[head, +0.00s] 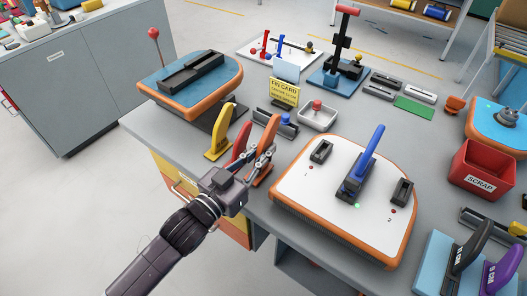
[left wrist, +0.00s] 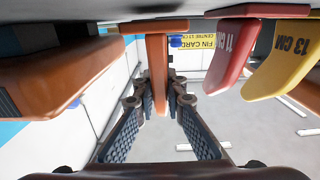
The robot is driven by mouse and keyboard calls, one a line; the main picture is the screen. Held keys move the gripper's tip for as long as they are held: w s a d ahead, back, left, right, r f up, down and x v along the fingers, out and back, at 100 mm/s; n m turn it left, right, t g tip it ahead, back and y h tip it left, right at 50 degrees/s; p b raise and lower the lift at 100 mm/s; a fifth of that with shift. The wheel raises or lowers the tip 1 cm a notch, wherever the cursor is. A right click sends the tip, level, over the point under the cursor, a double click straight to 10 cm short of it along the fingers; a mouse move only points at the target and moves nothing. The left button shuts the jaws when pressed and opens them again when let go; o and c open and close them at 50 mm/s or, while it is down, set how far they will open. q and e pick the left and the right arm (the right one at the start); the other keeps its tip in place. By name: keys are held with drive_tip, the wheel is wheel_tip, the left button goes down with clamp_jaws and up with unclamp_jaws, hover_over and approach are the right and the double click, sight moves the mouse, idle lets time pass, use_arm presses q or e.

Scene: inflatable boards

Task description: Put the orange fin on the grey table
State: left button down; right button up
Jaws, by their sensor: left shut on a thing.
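The orange fin (head: 270,135) stands upright at the near left edge of the grey table (head: 300,224), at the right end of a row of fins. My left gripper (head: 258,161) is shut on it from the front. In the left wrist view the orange fin (left wrist: 157,72) stands between the two fingers (left wrist: 161,112). Whether its foot touches the table is hard to tell. A red fin (head: 239,141) and a yellow fin (head: 220,134) stand just to its left. My right gripper is not in view.
A white board with an orange rim (head: 305,203) and a blue fin (head: 368,152) lies close on the right. A blue board (head: 190,91), the yellow fin card (head: 285,91), a small white tray (head: 322,121) and the red scrap bin (head: 482,165) are also on the table.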

use_arm(q)
drive_tip(key=shift+f, duration=0.2)
drive_tip(key=shift+f, duration=0.15)
drive_tip(key=c, duration=2)
unclamp_jaws()
drive_tip(key=shift+c, duration=0.2)
drive_tip(key=shift+o, duration=0.3)
